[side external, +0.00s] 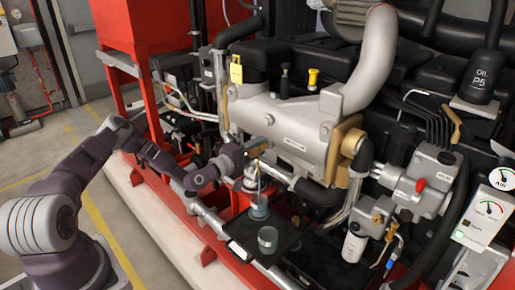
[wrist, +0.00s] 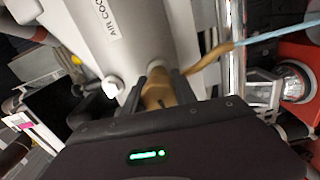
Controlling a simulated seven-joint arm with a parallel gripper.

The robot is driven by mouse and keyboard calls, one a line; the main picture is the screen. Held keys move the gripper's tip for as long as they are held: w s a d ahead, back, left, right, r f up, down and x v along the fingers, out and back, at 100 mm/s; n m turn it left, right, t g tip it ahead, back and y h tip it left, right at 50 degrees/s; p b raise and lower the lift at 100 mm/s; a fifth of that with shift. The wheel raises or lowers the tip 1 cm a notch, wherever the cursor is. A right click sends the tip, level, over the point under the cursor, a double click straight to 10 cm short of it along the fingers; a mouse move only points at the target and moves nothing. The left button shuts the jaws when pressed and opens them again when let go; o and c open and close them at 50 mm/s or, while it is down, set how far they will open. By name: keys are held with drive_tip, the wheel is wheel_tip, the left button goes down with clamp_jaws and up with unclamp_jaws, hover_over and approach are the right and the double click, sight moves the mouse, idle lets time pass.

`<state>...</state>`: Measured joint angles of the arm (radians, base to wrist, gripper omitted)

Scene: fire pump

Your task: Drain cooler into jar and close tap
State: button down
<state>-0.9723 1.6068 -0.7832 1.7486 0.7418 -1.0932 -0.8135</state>
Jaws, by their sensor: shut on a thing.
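The silver cooler (side external: 275,120) lies across the engine; its body (wrist: 178,35) fills the top of the wrist view. My gripper (wrist: 160,86) is shut on the brass tap (wrist: 156,90) under the cooler, one dark finger on either side. A thin pale-blue stream (wrist: 272,36) leaves the tap's spout. In the side view the stream (side external: 258,178) falls into a glass jar (side external: 259,208) with bluish liquid in it. In that view my gripper (side external: 238,158) is beside the cooler, and the tap is hard to make out.
A black tray (side external: 243,229) is under the jar area, with a second glass vessel (side external: 267,240) on it. Red frame rails (side external: 180,212) and pipes surround the tray. A silver valve block with a red knob (side external: 420,185) stands at the right. Yellow-lined floor is open at left.

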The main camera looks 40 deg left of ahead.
sight(249, 152)
idle(0.3)
drive_tip(key=c, duration=1)
unclamp_jaws()
drive_tip(key=s, duration=0.7)
drive_tip(key=shift+s, duration=0.1)
